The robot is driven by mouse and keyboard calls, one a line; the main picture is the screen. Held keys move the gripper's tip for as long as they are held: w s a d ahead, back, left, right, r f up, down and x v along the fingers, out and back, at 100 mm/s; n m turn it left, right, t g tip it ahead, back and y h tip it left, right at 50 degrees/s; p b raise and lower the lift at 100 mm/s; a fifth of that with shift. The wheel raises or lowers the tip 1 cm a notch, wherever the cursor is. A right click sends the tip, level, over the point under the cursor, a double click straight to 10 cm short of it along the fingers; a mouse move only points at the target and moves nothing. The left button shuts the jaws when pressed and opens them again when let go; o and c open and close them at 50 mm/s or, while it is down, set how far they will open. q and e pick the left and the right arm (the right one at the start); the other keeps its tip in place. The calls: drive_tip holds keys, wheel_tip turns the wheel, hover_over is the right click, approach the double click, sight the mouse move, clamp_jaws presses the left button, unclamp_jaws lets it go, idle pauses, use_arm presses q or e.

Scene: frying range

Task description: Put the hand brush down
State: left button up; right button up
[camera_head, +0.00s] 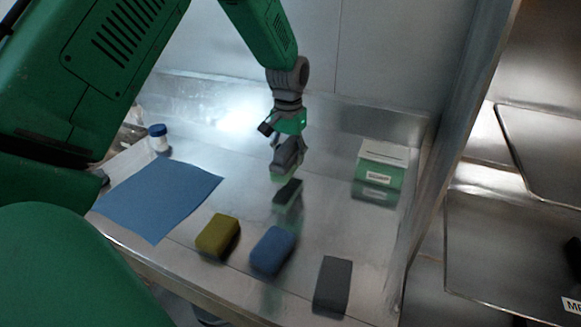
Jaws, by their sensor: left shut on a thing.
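My left gripper (287,137) comes down from the top centre and is shut on the hand brush (287,158). The brush has a dark grey body with green along its lower edge, and the fingers hide its upper part. It hangs over the steel counter (235,190), and a gap shows below it. Under it on the counter is a dark patch with green (287,195); I cannot tell if it is a separate thing or the brush's reflection. My right gripper is not in view.
A blue cloth (157,198) lies at left, with a blue-capped jar (159,139) behind it. An olive sponge (217,235), a blue sponge (272,250) and a grey block (332,285) line the front. A green-and-white box (379,170) stands at right by a steel upright (455,130).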

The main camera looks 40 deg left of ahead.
sight(289, 143)
use_arm(q)
drive_tip(key=f, duration=0.3)
drive_tip(key=shift+s, duration=0.2)
drive_tip(key=shift+w+d+f, duration=0.1)
drive_tip(key=shift+d+f, duration=0.05)
drive_tip(key=shift+d, duration=0.15)
drive_tip(key=o, duration=1.4)
drive_tip(key=shift+f, duration=0.1)
drive_tip(key=shift+c, duration=0.2)
drive_tip(key=shift+a, duration=0.25)
drive_tip(key=shift+f, duration=0.1)
wheel_tip(289, 143, up, 12)
drive_tip(key=shift+r, duration=0.2)
